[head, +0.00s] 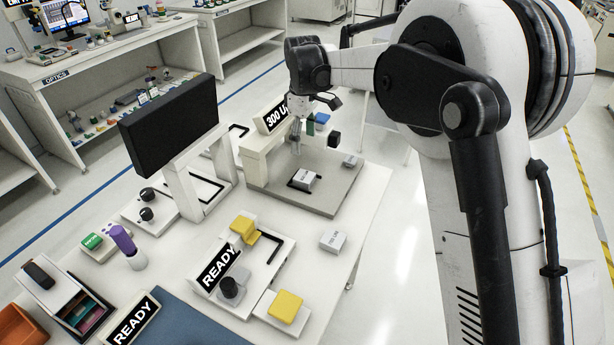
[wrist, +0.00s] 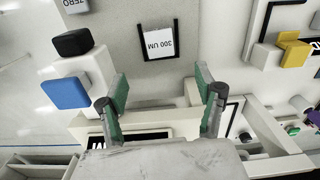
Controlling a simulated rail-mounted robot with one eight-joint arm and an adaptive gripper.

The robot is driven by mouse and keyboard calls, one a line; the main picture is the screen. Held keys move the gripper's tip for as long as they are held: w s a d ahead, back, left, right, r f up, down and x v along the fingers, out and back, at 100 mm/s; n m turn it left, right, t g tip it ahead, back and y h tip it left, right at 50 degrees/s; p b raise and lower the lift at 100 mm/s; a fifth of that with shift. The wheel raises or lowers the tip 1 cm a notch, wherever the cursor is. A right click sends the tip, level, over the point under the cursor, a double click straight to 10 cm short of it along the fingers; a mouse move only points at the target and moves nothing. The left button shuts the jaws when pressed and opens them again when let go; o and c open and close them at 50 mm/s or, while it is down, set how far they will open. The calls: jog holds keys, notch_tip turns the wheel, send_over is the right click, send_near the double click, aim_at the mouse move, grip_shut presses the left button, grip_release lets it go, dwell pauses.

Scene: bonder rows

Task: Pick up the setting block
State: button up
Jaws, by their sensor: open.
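A small white block labelled 300 UM sits in a black three-sided bracket on a grey base plate; it shows in the head view (head: 305,178) and at the top middle of the wrist view (wrist: 160,45). I take it as the setting block. My gripper (wrist: 162,88) is open and empty, with green-padded fingers apart. The block lies ahead of the fingertips in the wrist view, not between them. In the head view my gripper (head: 297,145) hangs above the plate, behind the block. The exact fingertip height is hard to tell.
Another white block (head: 333,241) lies on the bench to the front right. A block marked ZERO (wrist: 76,6) is on the plate's edge. A gauge housing with a 300 UM display (head: 272,115) stands close beside my gripper. Blue (wrist: 66,93) and black (wrist: 74,42) buttons are nearby.

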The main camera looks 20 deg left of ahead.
aim_at(304, 176)
notch_tip(304, 176, down, 13)
jog(key=shift+d+f+p, duration=0.1)
jog(key=shift+f+p, duration=0.1)
jog(key=shift+p, duration=0.35)
jog(key=c, duration=1.5)
jog(key=shift+r, duration=0.15)
